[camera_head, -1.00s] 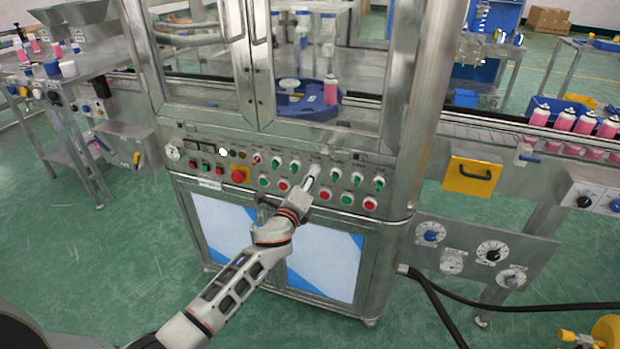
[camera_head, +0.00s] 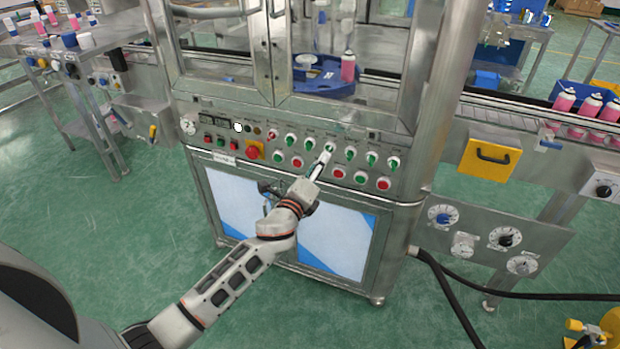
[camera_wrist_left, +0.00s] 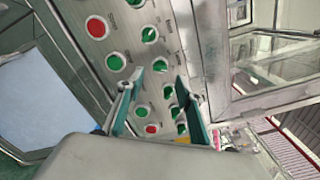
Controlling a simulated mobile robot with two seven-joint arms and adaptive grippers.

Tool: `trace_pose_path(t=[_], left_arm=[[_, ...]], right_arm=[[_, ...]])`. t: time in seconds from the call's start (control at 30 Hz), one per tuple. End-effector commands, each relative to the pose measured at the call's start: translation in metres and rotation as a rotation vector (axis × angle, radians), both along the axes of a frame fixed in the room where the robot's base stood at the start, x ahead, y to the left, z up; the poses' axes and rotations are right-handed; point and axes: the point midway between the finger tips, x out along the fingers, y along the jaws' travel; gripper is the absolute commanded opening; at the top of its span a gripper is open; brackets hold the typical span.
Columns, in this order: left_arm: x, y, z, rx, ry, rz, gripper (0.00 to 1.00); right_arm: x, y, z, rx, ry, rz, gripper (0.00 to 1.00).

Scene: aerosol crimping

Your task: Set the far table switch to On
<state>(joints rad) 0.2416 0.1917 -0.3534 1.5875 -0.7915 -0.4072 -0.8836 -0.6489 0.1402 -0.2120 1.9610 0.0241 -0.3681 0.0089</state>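The front panel (camera_head: 225,145) of the steel machine carries an upper row of green rotary switches and a lower row of red and green buttons. Their labels are too small to read, so I cannot tell which switch is the far table one. My left gripper (camera_head: 321,165) reaches up to a switch (camera_head: 329,148) in the middle of the upper row. In the left wrist view, the two fingers of the left gripper (camera_wrist_left: 158,80) stand apart, with a green switch (camera_wrist_left: 160,65) just beyond and between the tips. Contact is unclear. My right gripper is out of view.
A red emergency button (camera_head: 253,153) sits left on the panel. Glazed doors (camera_head: 255,60) stand above it. A black hose (camera_head: 440,285) runs low at right.

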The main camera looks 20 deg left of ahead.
Motion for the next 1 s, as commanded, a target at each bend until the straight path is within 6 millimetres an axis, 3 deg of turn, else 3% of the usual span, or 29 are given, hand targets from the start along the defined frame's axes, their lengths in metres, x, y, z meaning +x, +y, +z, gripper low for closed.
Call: trace_pose_path(t=[0.2, 0.4, 1.0], left_arm=[[-0.043, 0.001, -0.001, 0.001, 0.001, 0.000, 0.36], [-0.063, 0.002, 0.000, 0.000, 0.000, 0.000, 0.36], [-0.069, 0.002, -0.004, -0.016, 0.009, -0.001, 0.36]], right_arm=[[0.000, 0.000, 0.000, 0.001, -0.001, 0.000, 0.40], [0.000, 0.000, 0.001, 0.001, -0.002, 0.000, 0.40], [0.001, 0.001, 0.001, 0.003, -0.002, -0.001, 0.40]])
